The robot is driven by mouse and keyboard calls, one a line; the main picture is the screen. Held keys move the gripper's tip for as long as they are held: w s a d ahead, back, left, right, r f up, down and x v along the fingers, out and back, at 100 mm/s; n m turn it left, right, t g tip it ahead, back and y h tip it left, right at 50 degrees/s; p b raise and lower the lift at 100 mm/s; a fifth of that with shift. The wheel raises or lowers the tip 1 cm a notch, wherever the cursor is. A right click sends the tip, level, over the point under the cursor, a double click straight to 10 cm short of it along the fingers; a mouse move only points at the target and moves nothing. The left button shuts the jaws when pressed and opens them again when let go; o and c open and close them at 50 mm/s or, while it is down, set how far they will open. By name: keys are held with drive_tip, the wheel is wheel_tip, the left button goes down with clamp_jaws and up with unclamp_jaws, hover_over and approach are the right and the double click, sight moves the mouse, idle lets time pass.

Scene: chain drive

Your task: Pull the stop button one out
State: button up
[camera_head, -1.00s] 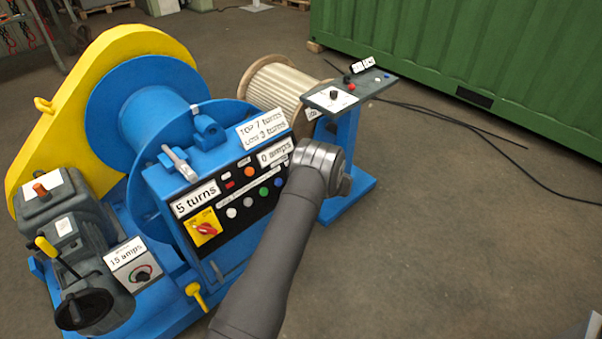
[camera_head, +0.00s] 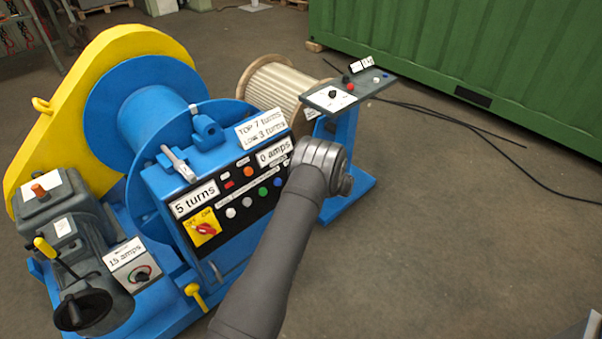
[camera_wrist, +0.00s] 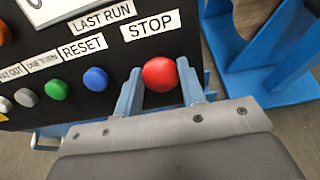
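The stop button (camera_wrist: 160,74) is a round red knob in the wrist view, just below a white STOP label (camera_wrist: 148,25) on a black panel. My gripper (camera_wrist: 161,80) has its two blue fingers on either side of the knob, left and right. The fingers look open around it, with only narrow gaps; contact is not clear. Whether the button is in or out cannot be told. In the head view, my arm's end covers the button and the gripper at the right end of the control panel (camera_head: 208,238).
A blue button (camera_wrist: 96,79) and a green button (camera_wrist: 57,90) sit left of the stop button. A blue stand (camera_head: 345,170) with a small control box is close on the right. A cable drum (camera_head: 272,90) stands behind. Open floor lies to the right.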

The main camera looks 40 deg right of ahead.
drive_tip(key=o, duration=0.4)
drive_tip(key=shift+s, duration=0.1)
drive_tip(key=shift+o, duration=0.2)
drive_tip(key=v, duration=1.7)
drive_tip(key=shift+s+r, duration=0.15)
drive_tip(key=x, duration=1.8)
